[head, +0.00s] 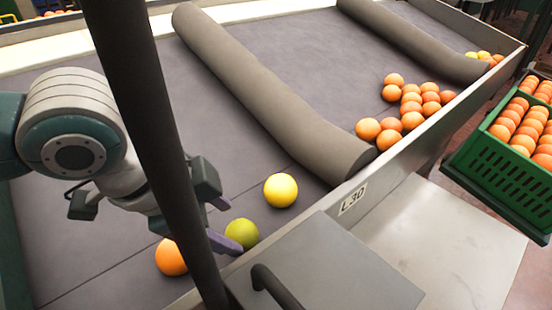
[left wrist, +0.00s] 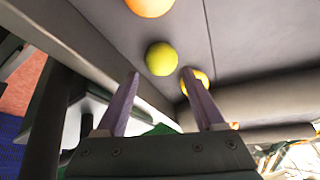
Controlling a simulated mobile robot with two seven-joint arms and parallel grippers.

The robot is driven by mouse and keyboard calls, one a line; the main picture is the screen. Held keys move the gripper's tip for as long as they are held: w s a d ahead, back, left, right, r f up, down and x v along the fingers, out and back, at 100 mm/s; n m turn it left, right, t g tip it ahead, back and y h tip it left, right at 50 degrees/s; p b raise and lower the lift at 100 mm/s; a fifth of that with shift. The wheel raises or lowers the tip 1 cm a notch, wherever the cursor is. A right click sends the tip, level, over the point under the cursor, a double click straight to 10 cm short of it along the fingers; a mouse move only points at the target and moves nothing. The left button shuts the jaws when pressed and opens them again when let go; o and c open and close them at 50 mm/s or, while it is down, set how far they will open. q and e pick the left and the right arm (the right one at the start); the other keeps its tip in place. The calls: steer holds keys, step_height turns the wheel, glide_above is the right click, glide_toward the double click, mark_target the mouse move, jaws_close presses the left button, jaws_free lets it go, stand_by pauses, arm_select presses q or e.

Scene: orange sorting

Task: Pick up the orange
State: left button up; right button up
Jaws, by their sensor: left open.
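An orange (head: 171,257) lies on the grey sorting table, left of a yellow-green fruit (head: 241,234). A yellow fruit (head: 280,190) lies further right. My left gripper (head: 221,223) is open beside the yellow-green fruit, with the orange to its left. In the left wrist view the yellow-green fruit (left wrist: 160,58) shows just beyond and between the fingertips (left wrist: 160,74). The orange (left wrist: 149,6) is cut off by the top edge there. The yellow fruit (left wrist: 204,78) is partly hidden behind the right-hand finger. My right gripper is not in view.
A padded grey roller (head: 270,95) crosses the table, with a second one (head: 415,40) beyond. Several oranges (head: 411,105) lie between them by the metal side wall (head: 400,165). Green crates (head: 500,172) of oranges stand at the right.

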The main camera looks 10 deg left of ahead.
mark_target(236, 231)
arm_select(q)
steer(key=b+x, duration=0.1)
steer(key=x, duration=0.3)
steer(key=shift+w+f+b, duration=0.1)
steer(key=shift+f+b, duration=0.3)
steer(key=shift+w+f, duration=0.15)
steer(key=shift+f, duration=0.1)
steer(key=c, duration=1)
steer(key=shift+r, duration=0.15)
steer(key=shift+c, duration=0.2)
